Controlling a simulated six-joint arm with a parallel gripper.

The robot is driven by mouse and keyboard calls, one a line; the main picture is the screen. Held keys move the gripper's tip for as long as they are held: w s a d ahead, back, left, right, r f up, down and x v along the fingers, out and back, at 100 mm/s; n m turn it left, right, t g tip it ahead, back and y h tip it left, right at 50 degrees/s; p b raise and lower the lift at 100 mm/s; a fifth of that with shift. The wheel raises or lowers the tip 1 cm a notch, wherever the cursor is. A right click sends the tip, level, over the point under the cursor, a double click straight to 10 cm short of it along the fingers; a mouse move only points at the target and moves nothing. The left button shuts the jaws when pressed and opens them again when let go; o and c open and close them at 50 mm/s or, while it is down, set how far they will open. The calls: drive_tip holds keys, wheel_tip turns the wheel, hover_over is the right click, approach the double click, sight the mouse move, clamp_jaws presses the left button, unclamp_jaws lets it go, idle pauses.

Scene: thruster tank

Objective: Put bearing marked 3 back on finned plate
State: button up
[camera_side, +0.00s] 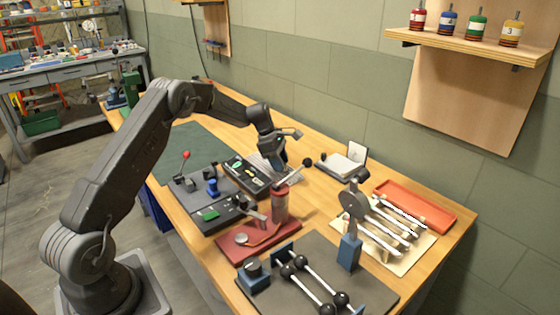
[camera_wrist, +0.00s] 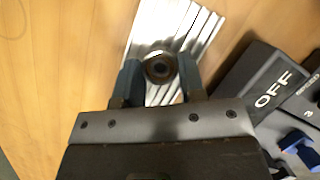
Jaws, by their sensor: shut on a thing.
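In the wrist view my gripper (camera_wrist: 159,72) is shut on a small dark round bearing (camera_wrist: 159,68) with a hole in its middle. No number on it is readable. Just beyond and behind it is the finned plate (camera_wrist: 201,28), silver with parallel fins, lying on the wooden table. I cannot tell whether the bearing touches the plate. In the side view my gripper (camera_side: 279,166) points down at the plate (camera_side: 262,163), close above it. The bearing is hidden or too small there.
A black box marked OFF (camera_wrist: 262,90) lies to the right of the gripper in the wrist view. In the side view, a dark panel with switches (camera_side: 210,178) and a red-based stand (camera_side: 240,241) are nearer. Bare wood (camera_wrist: 60,60) is left of the plate.

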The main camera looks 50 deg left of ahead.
drive_tip(key=shift+f, duration=0.35)
drive_tip(key=o, duration=1)
drive_tip(key=shift+r, duration=0.1)
